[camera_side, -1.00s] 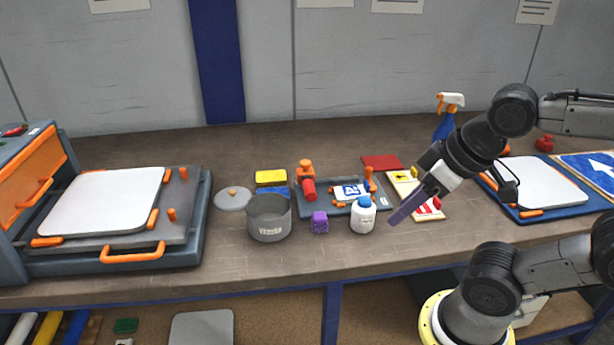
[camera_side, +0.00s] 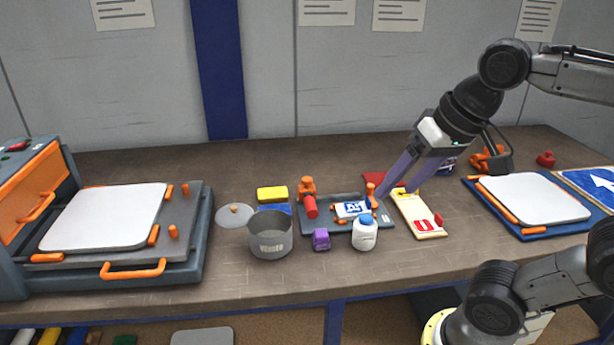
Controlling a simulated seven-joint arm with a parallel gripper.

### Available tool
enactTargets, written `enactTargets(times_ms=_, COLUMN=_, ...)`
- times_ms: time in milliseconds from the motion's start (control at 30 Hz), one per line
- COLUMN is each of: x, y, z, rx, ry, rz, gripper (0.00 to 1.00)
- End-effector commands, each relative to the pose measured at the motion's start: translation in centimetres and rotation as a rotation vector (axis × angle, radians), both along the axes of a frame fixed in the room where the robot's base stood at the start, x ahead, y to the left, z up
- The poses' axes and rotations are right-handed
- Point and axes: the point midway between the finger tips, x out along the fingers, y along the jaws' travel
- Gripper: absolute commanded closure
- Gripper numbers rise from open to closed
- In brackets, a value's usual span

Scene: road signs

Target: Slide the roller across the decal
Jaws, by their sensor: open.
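The roller (camera_side: 311,206), which looks like a red cylinder with an orange knob, is at the left of a dark grey tray (camera_side: 320,240). The blue-and-white decal (camera_side: 352,208) lies on that tray, right of the roller. An orange post (camera_side: 371,190) stands at the tray's right side. My gripper (camera_side: 395,198) is open, with its two long purple fingers slanting down to the left. The left fingertip appears close to the orange post; I cannot tell whether they touch. The fingers partly hide the tray's right end and a yellow-and-red sign board.
A white bottle with blue cap (camera_side: 365,234) and a purple block (camera_side: 321,239) stand before the tray. A grey pot (camera_side: 270,238) and yellow block (camera_side: 272,194) are left of it. The sign board (camera_side: 418,215) is right. A press (camera_side: 110,220) fills the left.

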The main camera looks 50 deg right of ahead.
Motion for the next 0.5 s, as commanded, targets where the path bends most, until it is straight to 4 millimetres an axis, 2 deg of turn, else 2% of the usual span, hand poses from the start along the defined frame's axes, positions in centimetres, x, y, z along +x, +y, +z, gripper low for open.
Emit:
enactTargets(times_ms=100, x=3.0, y=-0.5, z=3.4, rx=0.061, ry=0.026, rz=-0.152, gripper=0.31)
enactTargets(times_ms=233, x=7.2, y=-1.6, z=6.6, rx=0.127, ry=0.068, rz=-0.333, gripper=0.31)
enactTargets(times_ms=367, x=11.6, y=-3.0, z=8.6, rx=0.179, ry=0.11, rz=-0.503, gripper=0.31)
enactTargets(times_ms=500, x=16.4, y=-5.0, z=9.3, rx=0.222, ry=0.155, rz=-0.668, gripper=0.31)
